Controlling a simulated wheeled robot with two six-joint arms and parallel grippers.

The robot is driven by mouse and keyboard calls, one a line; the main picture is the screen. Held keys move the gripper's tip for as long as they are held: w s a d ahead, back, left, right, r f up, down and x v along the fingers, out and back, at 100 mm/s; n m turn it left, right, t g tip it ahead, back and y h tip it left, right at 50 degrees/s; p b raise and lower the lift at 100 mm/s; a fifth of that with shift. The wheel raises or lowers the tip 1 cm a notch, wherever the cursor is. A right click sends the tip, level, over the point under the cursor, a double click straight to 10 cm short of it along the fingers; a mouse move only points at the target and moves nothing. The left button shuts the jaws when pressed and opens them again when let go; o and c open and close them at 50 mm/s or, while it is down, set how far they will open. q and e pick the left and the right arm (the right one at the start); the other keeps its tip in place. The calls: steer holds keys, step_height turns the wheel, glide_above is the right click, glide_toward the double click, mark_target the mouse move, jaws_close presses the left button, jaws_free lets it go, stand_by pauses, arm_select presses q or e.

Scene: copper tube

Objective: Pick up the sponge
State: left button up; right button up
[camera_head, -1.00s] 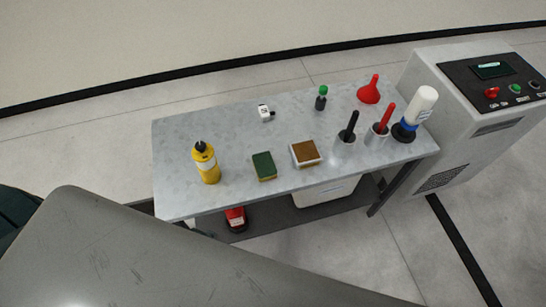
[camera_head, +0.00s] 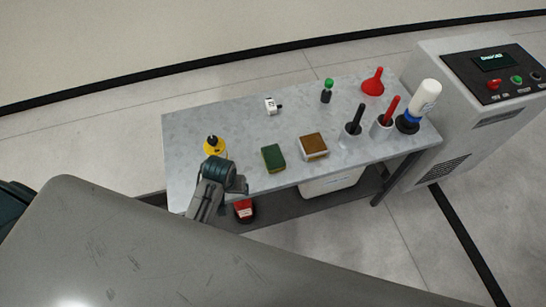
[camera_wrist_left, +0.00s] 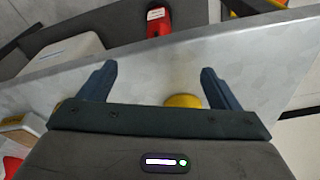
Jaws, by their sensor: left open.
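The green sponge with a yellowish underside (camera_head: 273,157) lies flat near the front edge of the grey marble-topped table (camera_head: 188,122) in the head view. My left arm reaches up over the front left of the table, to the left of the sponge and apart from it. My left gripper shows in the left wrist view (camera_wrist_left: 158,68), with its two dark fingers spread wide and nothing between them. In the head view my wrist covers much of the yellow bottle (camera_head: 213,145). I cannot pick out the sponge surely in the left wrist view. My right gripper is not in view.
A brown block in a white tray (camera_head: 313,147) sits just right of the sponge. Two cups with a black handle (camera_head: 353,125) and a red handle (camera_head: 387,115) stand further right. A red funnel (camera_head: 373,82) is behind. The table middle is clear.

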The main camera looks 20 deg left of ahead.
arm_select(q)
steer(key=w+d+r+n+g, duration=0.1)
steer(key=w+d+r+n, duration=0.1)
steer(key=w+d+r, duration=0.3)
steer(key=w+r+n, duration=0.1)
steer(key=w+r, duration=0.1)
steer(key=w, duration=0.4)
steer(key=n+p, duration=0.1)
steer(key=p, duration=0.1)
glide_above(273, 156)
step_height(273, 156, down, 3)
steer(key=shift+s+a+f+g+h, duration=0.1)
steer(key=shift+s+f+g+h, duration=0.1)
steer(key=shift+g+h, duration=0.2)
steer(key=shift+f+p, duration=0.35)
steer(key=shift+f, duration=0.15)
step_height(273, 156, down, 3)
steer(key=shift+w+f+p, duration=0.1)
steer(key=shift+w+p, duration=0.05)
steer(key=shift+p, duration=0.45)
steer(key=shift+f, duration=0.6)
steer(key=c, duration=1.1)
steer(key=shift+c, duration=0.2)
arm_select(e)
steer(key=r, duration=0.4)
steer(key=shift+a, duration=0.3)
